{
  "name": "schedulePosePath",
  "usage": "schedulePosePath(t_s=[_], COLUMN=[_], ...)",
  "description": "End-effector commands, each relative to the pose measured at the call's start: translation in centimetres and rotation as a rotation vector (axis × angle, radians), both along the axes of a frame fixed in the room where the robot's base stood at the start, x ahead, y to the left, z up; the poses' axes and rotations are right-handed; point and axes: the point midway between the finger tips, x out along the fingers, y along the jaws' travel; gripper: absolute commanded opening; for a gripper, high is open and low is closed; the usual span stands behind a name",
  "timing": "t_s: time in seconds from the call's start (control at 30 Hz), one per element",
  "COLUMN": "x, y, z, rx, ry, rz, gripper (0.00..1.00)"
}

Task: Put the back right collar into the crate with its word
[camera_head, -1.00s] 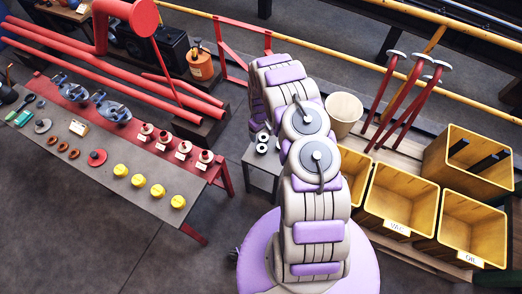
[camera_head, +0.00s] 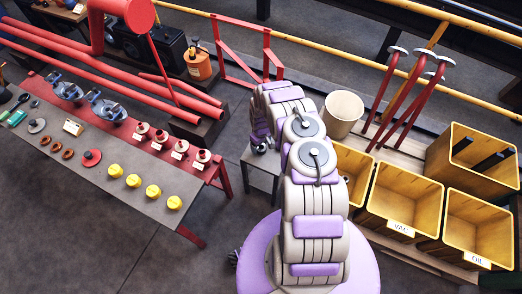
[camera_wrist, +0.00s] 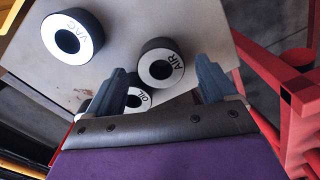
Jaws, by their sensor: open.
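Three dark collars with white ring faces stand on a small grey table (camera_wrist: 205,20). In the wrist view the VAC collar (camera_wrist: 52,40) is at upper left, the AIR collar (camera_wrist: 147,72) in the middle, and the OIL collar (camera_wrist: 145,97) low, partly hidden by my left finger. My gripper (camera_wrist: 161,66) is open above the table, with AIR between its fingertips in the picture; I see no grip on it. In the head view my gripper and arm largely cover the collars. The VAC crate (camera_head: 399,229) and OIL crate (camera_head: 477,260) stand at right.
A third crate (camera_head: 354,160) is partly hidden behind my arm, its label unseen. A larger crate (camera_head: 470,145) with black bars stands behind. A red-legged workbench (camera_head: 145,213) with many parts is at left.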

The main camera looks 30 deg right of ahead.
Motion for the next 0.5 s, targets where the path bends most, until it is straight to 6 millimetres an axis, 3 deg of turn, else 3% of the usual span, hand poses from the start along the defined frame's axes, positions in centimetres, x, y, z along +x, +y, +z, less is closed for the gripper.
schedulePosePath(t_s=[0.1,0.3,0.5], x=[-0.12,-0.07,-0.05], y=[0.1,0.07,0.06], z=[-1.25,-1.12,-1.12], rx=[0.001,0.0,0.0], ry=[0.002,0.001,0.0], rz=[0.0,0.001,0.001], gripper=[0.85,0.85,0.66])
